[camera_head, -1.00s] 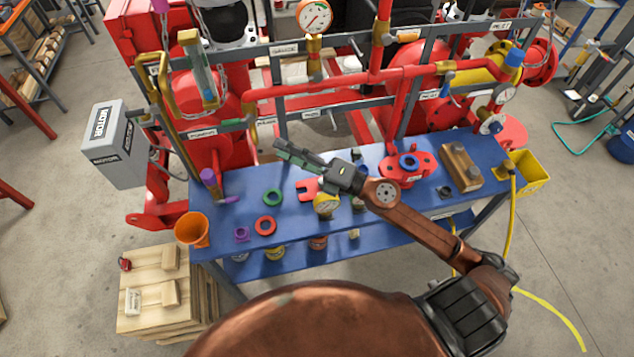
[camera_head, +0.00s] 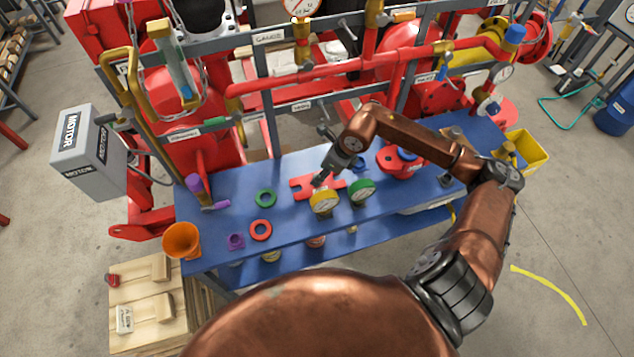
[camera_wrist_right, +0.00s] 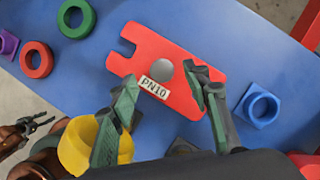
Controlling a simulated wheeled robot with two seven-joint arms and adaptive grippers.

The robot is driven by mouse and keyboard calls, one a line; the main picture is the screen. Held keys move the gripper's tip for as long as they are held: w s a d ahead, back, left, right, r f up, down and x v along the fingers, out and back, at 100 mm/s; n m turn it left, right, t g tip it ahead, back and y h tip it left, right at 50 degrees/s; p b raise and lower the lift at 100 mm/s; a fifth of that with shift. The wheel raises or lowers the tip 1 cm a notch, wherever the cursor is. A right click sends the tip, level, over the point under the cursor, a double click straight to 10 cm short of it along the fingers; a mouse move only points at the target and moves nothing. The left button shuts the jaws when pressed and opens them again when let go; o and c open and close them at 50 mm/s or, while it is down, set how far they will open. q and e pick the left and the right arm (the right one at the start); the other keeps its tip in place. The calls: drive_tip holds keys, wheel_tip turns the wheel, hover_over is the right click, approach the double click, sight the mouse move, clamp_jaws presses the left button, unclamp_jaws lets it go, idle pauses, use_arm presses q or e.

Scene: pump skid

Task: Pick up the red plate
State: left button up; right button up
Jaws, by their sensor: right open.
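The red plate (camera_head: 303,187) lies flat on the blue bench top. In the right wrist view the red plate (camera_wrist_right: 150,50) shows a slot in one end, a round grey spot in the middle and a white "PN10" label. My right gripper (camera_head: 321,181) is over the plate; in the wrist view its green-padded fingers (camera_wrist_right: 161,92) are spread, with the label between them and nothing gripped. I cannot tell if the fingers touch the plate. Small dark jaws on a copper part, maybe my left gripper (camera_wrist_right: 36,124), show at the wrist view's left edge.
A yellow gauge (camera_head: 323,202) and a green gauge (camera_head: 361,191) stand close in front of the plate. A green ring (camera_head: 265,198), a red ring (camera_head: 260,230) and a purple block (camera_head: 236,241) lie to its left. Red pipework (camera_head: 350,72) rises behind the bench.

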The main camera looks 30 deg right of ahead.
drive_tip(key=x, duration=0.4)
drive_tip(key=shift+w+f, duration=0.15)
drive_tip(key=shift+f, duration=0.15)
clamp_jaws()
drive_tip(key=shift+r, duration=0.1)
idle(0.4)
